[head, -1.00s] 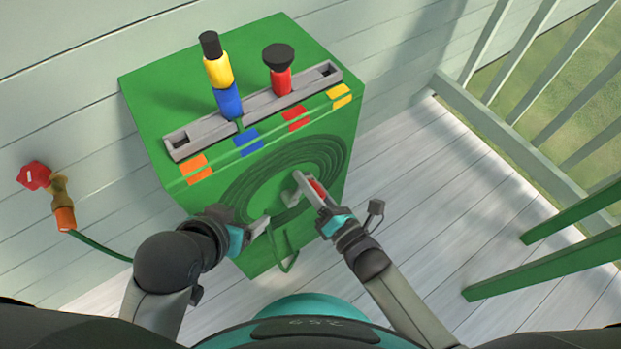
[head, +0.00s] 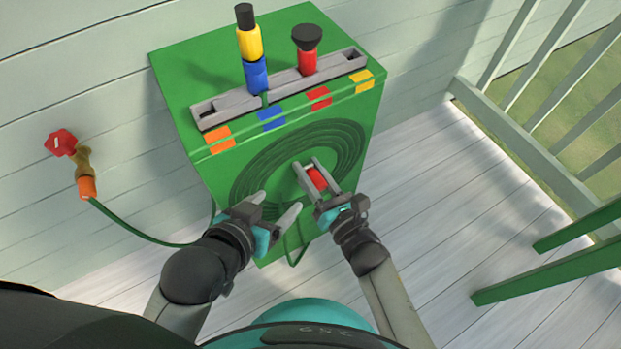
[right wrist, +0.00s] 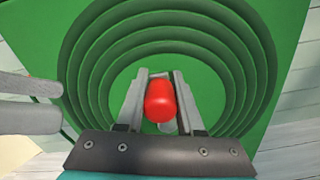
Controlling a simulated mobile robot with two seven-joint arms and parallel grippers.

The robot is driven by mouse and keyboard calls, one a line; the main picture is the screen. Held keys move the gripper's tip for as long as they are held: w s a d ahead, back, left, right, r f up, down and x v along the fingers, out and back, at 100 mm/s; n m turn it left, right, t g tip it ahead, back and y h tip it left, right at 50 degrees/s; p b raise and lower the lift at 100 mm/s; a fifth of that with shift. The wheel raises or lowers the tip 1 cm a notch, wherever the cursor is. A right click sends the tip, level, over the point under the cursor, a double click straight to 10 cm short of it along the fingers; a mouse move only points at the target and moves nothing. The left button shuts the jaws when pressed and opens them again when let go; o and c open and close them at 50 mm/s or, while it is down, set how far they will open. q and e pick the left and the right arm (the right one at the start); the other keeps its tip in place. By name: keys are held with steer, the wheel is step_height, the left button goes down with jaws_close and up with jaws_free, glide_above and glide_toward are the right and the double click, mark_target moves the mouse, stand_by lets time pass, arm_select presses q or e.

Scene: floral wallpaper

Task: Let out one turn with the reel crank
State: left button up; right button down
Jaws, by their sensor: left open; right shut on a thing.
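The green hose reel box (head: 180,80) stands against the wall, with the coiled green hose (head: 290,150) on its front face. The red crank handle (head: 317,178) sticks out from the middle of the coil. My right gripper (head: 322,172) is shut on the red handle, one finger on each side. In the right wrist view the red handle (right wrist: 160,102) sits between the fingers, in front of the coil rings (right wrist: 88,70). My left gripper (head: 278,204) is open and empty, just left of the right one, in front of the coil's lower part.
On the box top, a grey slotted rail (head: 285,88) holds a yellow and blue nozzle (head: 250,45) and a red nozzle with a black head (head: 308,50). A wall tap (head: 62,142) feeds a green hose at left. White railing stands at right.

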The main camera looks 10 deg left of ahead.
arm_select(q)
steer(key=shift+s+d+t, duration=0.3)
steer(key=shift+s+d, duration=0.05)
steer(key=shift+s, duration=0.05)
arm_select(e)
steer(key=shift+s, duration=0.15)
arm_select(q)
steer(key=shift+r, duration=0.1)
arm_select(e)
steer(key=c, duration=0.5)
jaws_free()
steer(key=shift+c, duration=0.2)
steer(key=shift+s+d, duration=0.25)
steer(key=shift+s, duration=0.15)
arm_select(q)
steer(key=s+a+g+y+p, duration=0.2)
steer(key=s+a+g+p, duration=0.1)
steer(key=s+a+g, duration=0.2)
steer(key=shift+s+a+n+g+y, duration=0.2)
steer(key=shift+a+n+g+y, duration=0.1)
steer(key=shift+a, duration=0.65)
arm_select(e)
steer(key=v, duration=1.4)
